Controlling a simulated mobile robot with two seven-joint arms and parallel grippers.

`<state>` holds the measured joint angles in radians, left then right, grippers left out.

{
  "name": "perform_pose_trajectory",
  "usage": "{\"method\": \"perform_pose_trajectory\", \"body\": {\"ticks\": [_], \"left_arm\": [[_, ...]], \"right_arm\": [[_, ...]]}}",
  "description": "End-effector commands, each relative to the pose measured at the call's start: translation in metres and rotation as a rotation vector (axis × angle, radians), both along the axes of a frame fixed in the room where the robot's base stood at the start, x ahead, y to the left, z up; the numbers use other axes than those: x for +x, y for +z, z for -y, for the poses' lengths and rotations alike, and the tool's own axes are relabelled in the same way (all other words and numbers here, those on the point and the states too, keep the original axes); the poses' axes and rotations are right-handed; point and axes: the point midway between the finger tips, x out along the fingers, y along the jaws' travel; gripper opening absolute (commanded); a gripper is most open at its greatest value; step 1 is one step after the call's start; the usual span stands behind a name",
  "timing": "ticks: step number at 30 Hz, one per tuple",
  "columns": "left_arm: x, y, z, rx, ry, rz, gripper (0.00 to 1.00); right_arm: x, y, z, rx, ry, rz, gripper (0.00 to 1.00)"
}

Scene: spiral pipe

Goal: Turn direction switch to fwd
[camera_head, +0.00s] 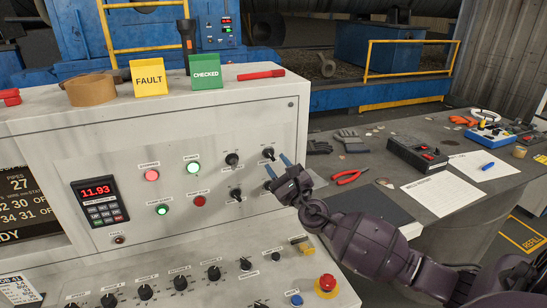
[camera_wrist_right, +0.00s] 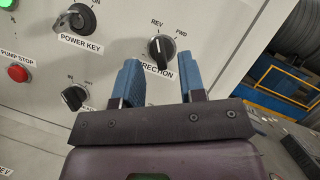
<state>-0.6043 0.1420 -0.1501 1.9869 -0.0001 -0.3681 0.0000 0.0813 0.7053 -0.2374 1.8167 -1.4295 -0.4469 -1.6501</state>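The direction switch (camera_wrist_right: 161,49) is a round black knob on the grey panel, with REV marked at its upper left and FWD at its upper right. Its white line appears to point up and left, towards REV. It also shows small in the head view (camera_head: 268,154). My right gripper (camera_wrist_right: 161,80) is open, its two blue fingers apart with nothing between them. The fingers are just below the knob in the wrist view and partly cover the DIRECTION label. In the head view the right gripper (camera_head: 276,165) is close to the panel. My left gripper is not in view.
The power key knob (camera_wrist_right: 77,18) is left of the direction switch, and another black knob (camera_wrist_right: 74,97) is lower left. A red pump stop button (camera_wrist_right: 18,73) is farther left. A red emergency button (camera_head: 327,283) stands on the lower console. A cluttered workbench (camera_head: 455,215) is at the right.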

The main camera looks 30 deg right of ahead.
Motion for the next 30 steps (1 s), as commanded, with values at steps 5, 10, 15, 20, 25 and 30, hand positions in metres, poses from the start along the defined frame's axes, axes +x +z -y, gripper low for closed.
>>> {"method": "perform_pose_trajectory", "body": {"ticks": [5,10,15,20,25,30], "left_arm": [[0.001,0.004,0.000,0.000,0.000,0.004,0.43],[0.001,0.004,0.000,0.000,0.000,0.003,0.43],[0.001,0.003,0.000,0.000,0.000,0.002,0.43],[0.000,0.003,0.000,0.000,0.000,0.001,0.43],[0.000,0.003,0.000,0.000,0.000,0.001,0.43],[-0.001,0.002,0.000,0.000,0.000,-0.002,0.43]], "right_arm": [[0.018,0.007,0.000,0.000,0.000,0.001,0.37],[0.023,0.008,0.001,0.000,0.001,-0.001,0.37],[0.024,0.008,0.001,0.000,0.001,-0.001,0.37],[0.024,0.008,0.001,0.000,0.001,-0.001,0.25],[0.024,0.008,0.001,0.000,0.000,0.000,0.00],[0.024,0.009,0.001,0.000,0.000,0.002,0.00]]}}
